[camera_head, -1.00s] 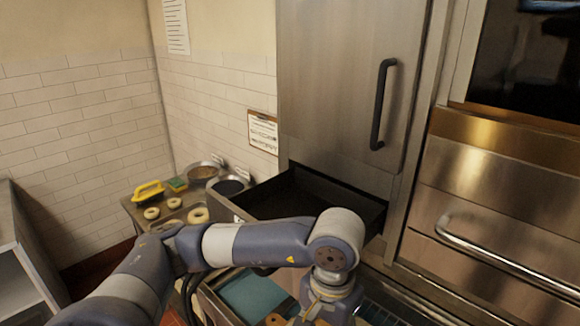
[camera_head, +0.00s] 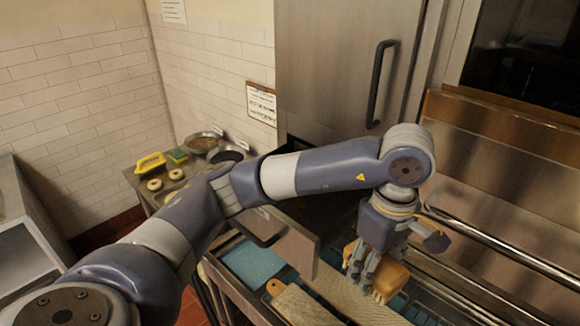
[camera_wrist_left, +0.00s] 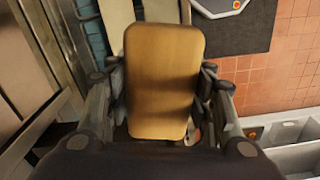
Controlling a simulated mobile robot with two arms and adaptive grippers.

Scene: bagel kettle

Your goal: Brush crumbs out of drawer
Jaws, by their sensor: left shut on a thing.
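My left gripper (camera_head: 374,274) is shut on a tan, wooden-looking block, probably the brush (camera_head: 391,280). In the left wrist view the brush (camera_wrist_left: 164,80) sits between the two fingers, its smooth back facing the camera; its bristles are not visible. The open drawer shows its metal front panel (camera_head: 301,250), and its dark inside is mostly hidden behind my left arm. The gripper is to the right of the drawer front, above the counter. I cannot make out crumbs. My right gripper is not in view.
A teal panel (camera_head: 253,262) and wooden boards (camera_head: 302,306) lie below and beside the drawer front. A side table at the left holds bagels (camera_head: 154,184), a yellow-handled tool (camera_head: 150,162) and bowls (camera_head: 202,142). A tall steel cabinet (camera_head: 325,70) stands behind.

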